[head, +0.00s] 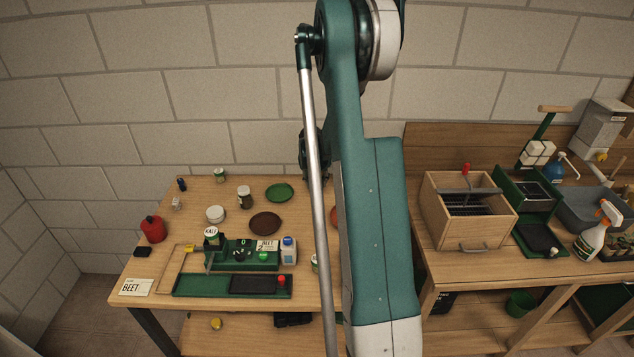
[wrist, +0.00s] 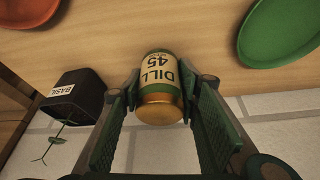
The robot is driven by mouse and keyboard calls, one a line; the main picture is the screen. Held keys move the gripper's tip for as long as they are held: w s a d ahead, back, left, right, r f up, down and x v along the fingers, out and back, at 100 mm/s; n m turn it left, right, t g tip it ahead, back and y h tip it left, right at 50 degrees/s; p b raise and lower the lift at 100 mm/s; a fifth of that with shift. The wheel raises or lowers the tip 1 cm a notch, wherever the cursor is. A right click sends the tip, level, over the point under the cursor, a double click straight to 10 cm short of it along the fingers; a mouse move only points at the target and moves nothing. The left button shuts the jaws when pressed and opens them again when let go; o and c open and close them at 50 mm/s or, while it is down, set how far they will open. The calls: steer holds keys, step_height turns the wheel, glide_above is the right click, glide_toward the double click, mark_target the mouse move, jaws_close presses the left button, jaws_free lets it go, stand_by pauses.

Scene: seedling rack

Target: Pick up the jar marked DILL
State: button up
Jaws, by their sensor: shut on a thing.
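The jar marked DILL (wrist: 158,72) is in the middle of the wrist view. It has a cream label reading DILL 45, a green band and a gold lid, and it appears upside down in that picture. My gripper (wrist: 160,95) has its two green padded fingers closed on the jar, one on each side. In the head view my own arm hides the jar and most of my gripper. I cannot tell whether the jar's base touches the table.
A black pot marked BASIL (wrist: 75,100) with a seedling is beside my gripper. A green dish (wrist: 280,35) and a terracotta dish (wrist: 22,8) are near. On the table (head: 180,225) stand a red can (head: 152,229), a brown dish (head: 265,223) and a green tray (head: 205,286).

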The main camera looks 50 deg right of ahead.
steer(key=shift+r+p, duration=0.35)
steer(key=shift+r, duration=4.6)
steer(key=shift+a, duration=0.1)
